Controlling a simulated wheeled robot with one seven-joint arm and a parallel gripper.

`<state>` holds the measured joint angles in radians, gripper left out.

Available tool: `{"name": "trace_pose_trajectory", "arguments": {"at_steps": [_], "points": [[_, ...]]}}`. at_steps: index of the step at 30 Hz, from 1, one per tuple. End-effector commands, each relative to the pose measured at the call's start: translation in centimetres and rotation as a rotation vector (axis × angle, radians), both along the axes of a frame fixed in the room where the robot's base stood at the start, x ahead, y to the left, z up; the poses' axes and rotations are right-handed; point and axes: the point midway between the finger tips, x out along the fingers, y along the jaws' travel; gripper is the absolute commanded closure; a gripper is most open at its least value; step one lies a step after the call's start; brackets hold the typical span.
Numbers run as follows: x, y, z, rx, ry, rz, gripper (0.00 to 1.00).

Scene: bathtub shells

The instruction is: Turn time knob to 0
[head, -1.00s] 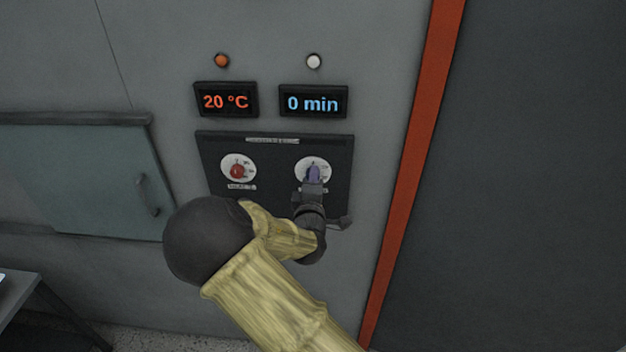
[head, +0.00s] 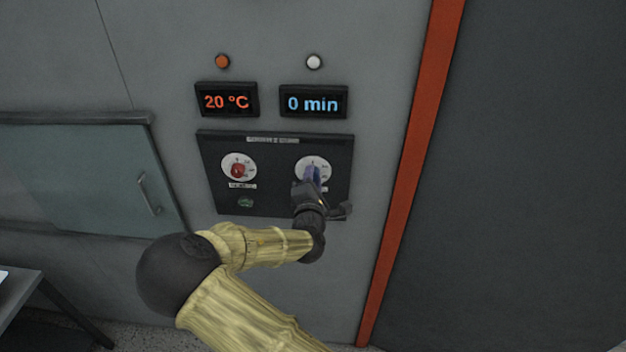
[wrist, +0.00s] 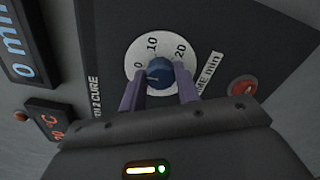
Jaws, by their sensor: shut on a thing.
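The time knob (wrist: 159,72) is blue and sits on a white round dial (head: 300,164) marked 0, 10 and 20. My gripper (head: 312,176) is at this dial, and its two purple fingers are shut on the knob, one on each side in the wrist view (wrist: 160,82). In the head view the gripper hides most of the knob. A pale mark on the knob shows in the wrist view, but its exact direction is hard to tell. The time display (head: 313,102) above reads 0 min.
The red temperature knob (head: 238,170) is left of the time dial, under a display (head: 227,100) reading 20 °C. A green button (head: 245,203) is below it. A red button (wrist: 243,87) is close to the gripper. A handled door (head: 90,170) is at left.

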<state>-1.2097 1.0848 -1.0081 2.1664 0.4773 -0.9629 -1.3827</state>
Motion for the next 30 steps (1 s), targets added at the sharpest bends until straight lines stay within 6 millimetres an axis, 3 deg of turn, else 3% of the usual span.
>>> {"name": "trace_pose_trajectory", "arguments": {"at_steps": [7, 8, 10, 11, 23, 30], "points": [[0.2, 0.1, 0.5, 0.002, -0.011, 0.003, 0.91], [0.2, 0.1, 0.5, 0.002, -0.011, 0.003, 0.62], [0.1, 0.0, 0.4, 0.002, -0.010, 0.003, 0.49], [0.1, 0.0, 0.4, 0.002, -0.009, 0.002, 0.46], [-0.6, -0.1, 0.0, 0.002, -0.004, 0.000, 0.46], [-4.1, 0.1, -0.2, 0.002, -0.003, -0.001, 0.46]]}}
